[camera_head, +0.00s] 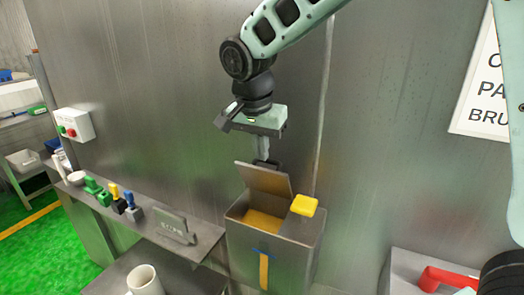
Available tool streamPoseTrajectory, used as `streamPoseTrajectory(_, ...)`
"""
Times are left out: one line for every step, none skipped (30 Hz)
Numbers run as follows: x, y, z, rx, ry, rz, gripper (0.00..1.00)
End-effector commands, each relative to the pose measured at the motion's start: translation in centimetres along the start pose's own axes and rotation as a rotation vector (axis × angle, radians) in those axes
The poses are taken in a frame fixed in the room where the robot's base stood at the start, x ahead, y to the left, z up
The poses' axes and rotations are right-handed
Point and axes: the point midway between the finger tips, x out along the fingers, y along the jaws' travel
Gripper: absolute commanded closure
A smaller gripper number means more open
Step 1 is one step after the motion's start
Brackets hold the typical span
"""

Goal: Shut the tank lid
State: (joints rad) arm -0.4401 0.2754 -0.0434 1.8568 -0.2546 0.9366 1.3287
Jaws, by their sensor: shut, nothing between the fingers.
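The tank (303,249) is a grey metal box against the wall, right of the picture's middle. Its lid (266,180) stands raised at the back of the opening, tilted up. Yellow-orange contents or lining show inside the open top. My gripper (265,164) points down at the lid's upper edge, with its fingers shut and empty. The fingertips are partly hidden there, and I cannot tell whether they touch the lid.
A yellow block (304,205) sits at the tank's top right. A shelf (205,238) to the left carries a small sign (174,226) and several coloured-handled items. A white mug (145,281) stands in front. A red-handled object (447,279) lies at lower right.

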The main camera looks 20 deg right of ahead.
Motion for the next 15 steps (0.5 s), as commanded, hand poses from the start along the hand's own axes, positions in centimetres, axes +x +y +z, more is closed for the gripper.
streamPoseTrajectory(0.6, 0.1, -0.1, 0.000, -0.002, 0.005, 1.00)
streamPoseTrajectory(0.9, 0.0, -0.1, 0.000, -0.001, 0.004, 1.00)
streamPoseTrajectory(1.3, 0.0, -0.1, 0.000, -0.001, 0.003, 1.00)
streamPoseTrajectory(1.6, 0.0, -0.1, 0.000, -0.001, 0.002, 1.00)
streamPoseTrajectory(1.9, 0.0, 0.0, 0.000, -0.001, 0.002, 1.00)
streamPoseTrajectory(2.1, 0.0, 0.0, 0.000, -0.001, 0.002, 1.00)
streamPoseTrajectory(2.3, 0.0, 0.0, 0.000, -0.001, 0.001, 1.00)
streamPoseTrajectory(2.4, 0.0, 0.0, 0.000, -0.001, 0.001, 1.00)
streamPoseTrajectory(2.5, 0.0, 0.0, 0.000, -0.001, 0.000, 1.00)
streamPoseTrajectory(2.5, 0.0, 0.0, 0.000, 0.000, -0.001, 1.00)
streamPoseTrajectory(2.5, 0.0, 0.0, 0.000, 0.000, -0.001, 1.00)
streamPoseTrajectory(2.6, 0.0, 0.0, 0.000, 0.000, -0.001, 1.00)
streamPoseTrajectory(2.6, 0.0, 0.0, 0.000, 0.000, -0.001, 1.00)
streamPoseTrajectory(2.5, 0.0, 0.0, 0.000, 0.000, -0.001, 1.00)
streamPoseTrajectory(2.5, 0.0, 0.0, 0.000, 0.000, -0.001, 1.00)
